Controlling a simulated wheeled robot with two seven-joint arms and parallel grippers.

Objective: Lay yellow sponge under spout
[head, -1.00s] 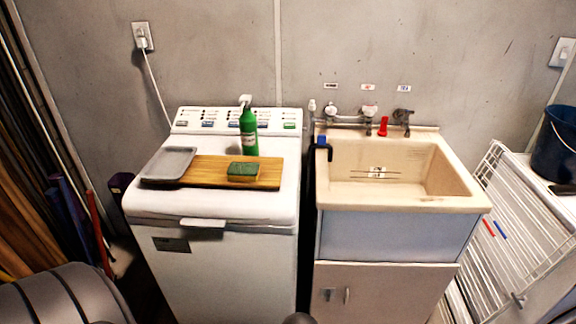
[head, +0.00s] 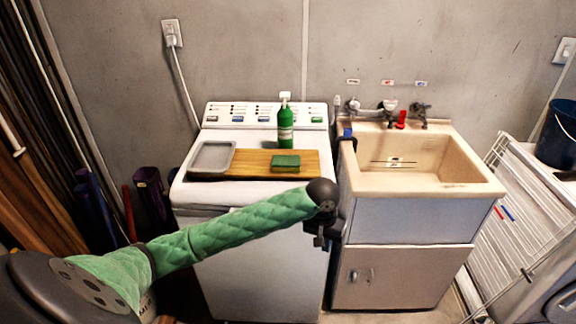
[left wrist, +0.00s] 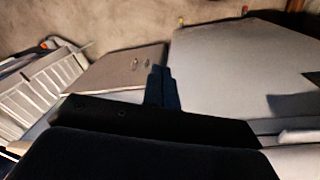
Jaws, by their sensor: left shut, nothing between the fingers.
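A sponge with a green top (head: 286,162) lies on a wooden board (head: 245,163) on top of the white washing machine; little of its side shows, and I cannot make out yellow there. Taps with a spout (head: 389,106) are at the wall behind the beige sink (head: 460,187) on the right. My left gripper (head: 320,240) is in front of the gap between washer and sink, below the washer's top and away from the sponge. Its fingers (left wrist: 162,88) are closed together and empty in the left wrist view. My right gripper is out of view.
A grey tray (head: 211,157) sits at the board's left end. A blue and black item (head: 348,137) hangs on the sink's left rim. A white wire rack (head: 515,225) stands right of the sink. The basin looks empty.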

